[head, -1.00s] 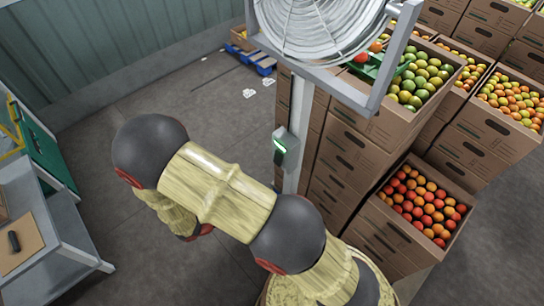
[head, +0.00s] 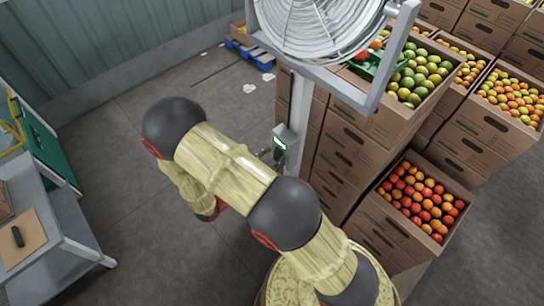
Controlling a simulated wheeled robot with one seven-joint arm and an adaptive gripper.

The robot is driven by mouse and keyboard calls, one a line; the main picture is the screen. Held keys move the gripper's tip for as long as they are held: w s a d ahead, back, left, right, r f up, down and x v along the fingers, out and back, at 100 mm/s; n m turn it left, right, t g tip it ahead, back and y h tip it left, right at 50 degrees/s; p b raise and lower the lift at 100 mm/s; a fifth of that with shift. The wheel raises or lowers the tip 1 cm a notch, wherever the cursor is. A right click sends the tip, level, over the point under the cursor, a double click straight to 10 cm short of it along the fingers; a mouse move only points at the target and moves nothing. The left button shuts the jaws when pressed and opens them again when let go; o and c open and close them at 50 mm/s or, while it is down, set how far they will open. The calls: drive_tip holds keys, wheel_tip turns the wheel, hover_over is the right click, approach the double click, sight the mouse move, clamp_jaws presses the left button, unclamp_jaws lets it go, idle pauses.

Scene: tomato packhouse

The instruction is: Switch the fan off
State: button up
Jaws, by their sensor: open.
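The fan (head: 318,25) is a large round wire cage in a grey frame at the top centre of the head view. Its grey post (head: 301,100) runs down in front of stacked cartons. A small grey switch box (head: 290,143) with a green-lit part is fixed to the post. My gripper (head: 265,154) shows only as small dark fingertips just left of the switch box, open. The rest of it is hidden behind my arm. I cannot tell whether the fingertips touch the box.
Cartons of tomatoes (head: 380,125) stand close behind and right of the post. A lower carton (head: 372,212) of red tomatoes is at right. A metal table (head: 75,240) with a board stands at left. Blue trays (head: 248,49) lie by the wall. The floor between is mostly clear.

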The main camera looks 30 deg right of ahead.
drive_tip(key=shift+d, duration=0.25)
drive_tip(key=shift+c, duration=0.5)
clamp_jaws()
